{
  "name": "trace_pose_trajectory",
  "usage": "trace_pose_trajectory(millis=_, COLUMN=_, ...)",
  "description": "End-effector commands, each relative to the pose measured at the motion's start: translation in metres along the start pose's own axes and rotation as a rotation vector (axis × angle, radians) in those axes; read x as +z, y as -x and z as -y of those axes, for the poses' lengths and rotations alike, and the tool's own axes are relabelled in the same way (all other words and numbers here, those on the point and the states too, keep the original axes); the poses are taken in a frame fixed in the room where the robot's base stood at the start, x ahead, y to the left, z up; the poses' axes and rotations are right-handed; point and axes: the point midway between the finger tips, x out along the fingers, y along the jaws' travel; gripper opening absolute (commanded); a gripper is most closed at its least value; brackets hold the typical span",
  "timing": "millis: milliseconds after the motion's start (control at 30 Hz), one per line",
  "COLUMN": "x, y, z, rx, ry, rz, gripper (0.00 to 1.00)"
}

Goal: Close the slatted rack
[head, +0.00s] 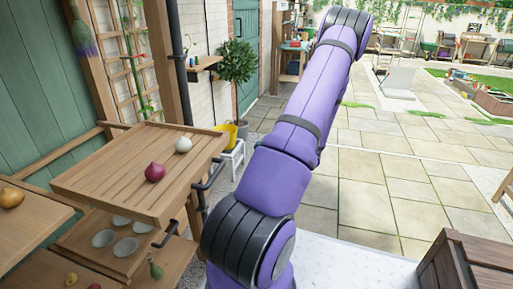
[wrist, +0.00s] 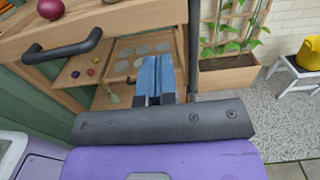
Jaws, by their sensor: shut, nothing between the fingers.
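The slatted rack (head: 105,172) is a wooden drawer of parallel slats, standing out from its frame in the head view. A red onion (head: 154,172) and a white bulb (head: 183,145) lie on it. Its wooden front (wrist: 130,20) crosses the top of the wrist view, with a black bar handle (wrist: 62,50). My gripper (wrist: 154,98) has blue fingers, shut and empty. In the wrist view it appears right of the handle and apart from it; the depth between them is hard to tell. My gripper does not show in the head view.
Below the rack is a lower tray with round cups (head: 126,246) and a black handle (head: 168,235). A dark post (wrist: 193,50) stands right of my fingers. A planter (wrist: 228,76) and a stool with a yellow pot (wrist: 308,54) stand further right. Paving is open beyond.

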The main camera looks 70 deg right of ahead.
Motion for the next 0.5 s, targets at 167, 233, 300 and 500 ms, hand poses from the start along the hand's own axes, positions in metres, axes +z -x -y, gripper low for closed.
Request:
trace_pose_trajectory(millis=167, x=0.0, y=-0.035, z=-0.001, rx=0.004, ry=0.0, rz=0.001, gripper=0.0)
trace_pose_trajectory(millis=233, x=0.0, y=-0.048, z=-0.001, rx=0.004, ry=0.0, rz=0.0, gripper=0.0)
trace_pose_trajectory(millis=300, x=0.0, y=-0.061, z=-0.001, rx=0.004, ry=0.0, rz=0.001, gripper=0.0)
trace_pose_trajectory(millis=500, x=0.0, y=-0.093, z=-0.001, rx=0.003, ry=0.001, rz=0.0, gripper=0.0)
